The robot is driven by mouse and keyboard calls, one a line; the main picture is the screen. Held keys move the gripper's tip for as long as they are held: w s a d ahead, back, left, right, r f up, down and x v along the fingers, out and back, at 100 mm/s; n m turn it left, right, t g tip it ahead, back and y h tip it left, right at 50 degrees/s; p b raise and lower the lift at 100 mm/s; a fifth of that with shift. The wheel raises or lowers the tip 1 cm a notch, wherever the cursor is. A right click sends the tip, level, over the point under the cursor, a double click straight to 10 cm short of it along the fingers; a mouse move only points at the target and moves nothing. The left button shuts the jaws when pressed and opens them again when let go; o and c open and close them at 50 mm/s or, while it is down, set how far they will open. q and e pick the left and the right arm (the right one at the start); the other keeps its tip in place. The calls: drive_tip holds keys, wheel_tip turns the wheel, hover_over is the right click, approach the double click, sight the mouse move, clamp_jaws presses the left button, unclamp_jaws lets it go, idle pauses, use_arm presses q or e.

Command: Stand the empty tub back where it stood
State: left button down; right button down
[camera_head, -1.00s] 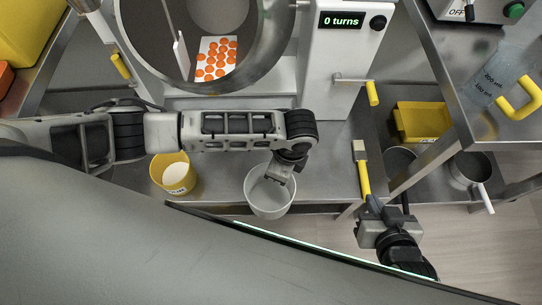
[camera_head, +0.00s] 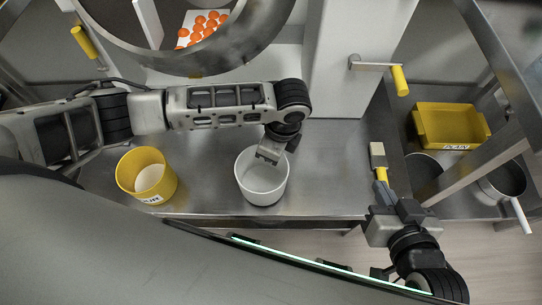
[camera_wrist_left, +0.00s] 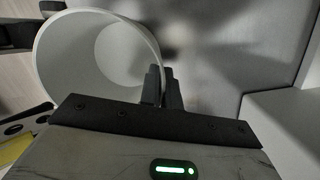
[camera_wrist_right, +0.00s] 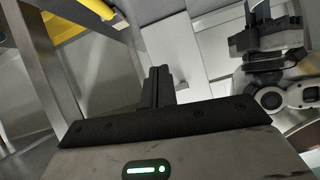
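The white tub (camera_head: 262,190) looks empty and is upright near the front edge of the steel bench (camera_head: 325,190). My left gripper (camera_head: 270,157) reaches down at its rim. In the left wrist view the gripper fingers (camera_wrist_left: 162,86) are closed on the wall of the tub (camera_wrist_left: 60,65), one on each side. Whether the tub's base touches the bench is unclear. My right gripper (camera_head: 385,192) is over the bench's right end, at a yellow-handled brush-like tool (camera_head: 377,155). In the right wrist view its fingers (camera_wrist_right: 156,88) look closed together, with no tool visible between them.
A yellow tub (camera_head: 130,178) with pale contents stands left of the white tub. Behind are the round drum (camera_head: 180,62) with orange pieces (camera_head: 205,25) and a yellow-handled crank (camera_head: 398,82). At right are a yellow bin (camera_head: 455,125) and pots (camera_head: 500,183).

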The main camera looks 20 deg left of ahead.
use_arm(q)
drive_tip(key=shift+f, duration=0.65)
drive_tip(key=shift+r, duration=0.2)
drive_tip(key=c, duration=1.6)
unclamp_jaws()
drive_tip(key=shift+f, duration=0.2)
